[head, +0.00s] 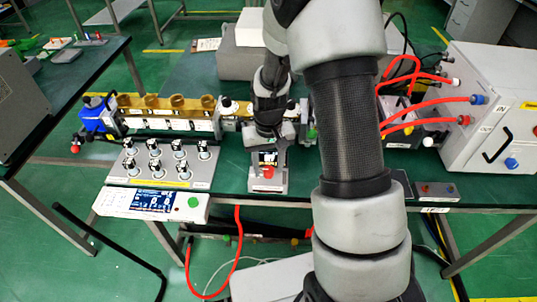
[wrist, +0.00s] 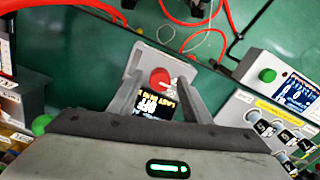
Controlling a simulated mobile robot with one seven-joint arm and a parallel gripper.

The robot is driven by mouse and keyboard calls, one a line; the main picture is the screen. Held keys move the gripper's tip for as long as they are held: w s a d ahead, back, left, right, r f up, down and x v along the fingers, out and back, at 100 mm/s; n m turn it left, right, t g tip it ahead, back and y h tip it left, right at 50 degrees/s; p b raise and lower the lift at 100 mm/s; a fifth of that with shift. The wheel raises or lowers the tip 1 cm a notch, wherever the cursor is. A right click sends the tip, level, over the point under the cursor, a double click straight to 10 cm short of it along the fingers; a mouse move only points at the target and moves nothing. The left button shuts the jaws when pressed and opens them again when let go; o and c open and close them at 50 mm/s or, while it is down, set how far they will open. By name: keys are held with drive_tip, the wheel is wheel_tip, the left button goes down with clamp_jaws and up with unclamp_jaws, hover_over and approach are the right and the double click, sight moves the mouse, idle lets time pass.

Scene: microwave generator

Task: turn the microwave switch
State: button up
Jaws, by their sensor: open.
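A small grey unit (head: 268,186) with a dark display and a red knob (head: 267,172) stands at the front edge of the green table in the head view. I take the red knob as the switch. The wrist view also shows the red knob (wrist: 160,78), with the lit display (wrist: 157,103) beside it. My gripper (head: 268,163) is over this unit, pointing down. In the wrist view its fingers (wrist: 161,84) are apart, one on each side of the knob and display. I cannot tell whether a finger touches the knob.
A panel with several knobs (head: 140,172) and a white box with a screen and green button (head: 152,204) stand to the left. Brass waveguide parts (head: 165,105) run behind. A white cabinet (head: 490,110) with red cables is at the right. My arm hides part of the table.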

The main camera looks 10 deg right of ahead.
wheel_tip(320, 180, up, 17)
drive_tip(key=p, duration=0.1)
drive_tip(key=shift+p, duration=0.3)
drive_tip(key=shift+r, duration=0.1)
wheel_tip(320, 180, up, 14)
drive_tip(key=t+p, duration=0.3)
drive_tip(key=p, duration=0.1)
hover_over(269, 170)
drive_tip(key=s, duration=0.8)
drive_tip(key=s+r+t+p, duration=0.2)
drive_tip(key=s+r+p, duration=0.1)
drive_tip(key=s+r, duration=0.4)
drive_tip(key=s, duration=0.3)
drive_tip(key=shift+s+t, duration=0.3)
drive_tip(key=shift+s, duration=0.05)
drive_tip(key=shift+a, duration=0.1)
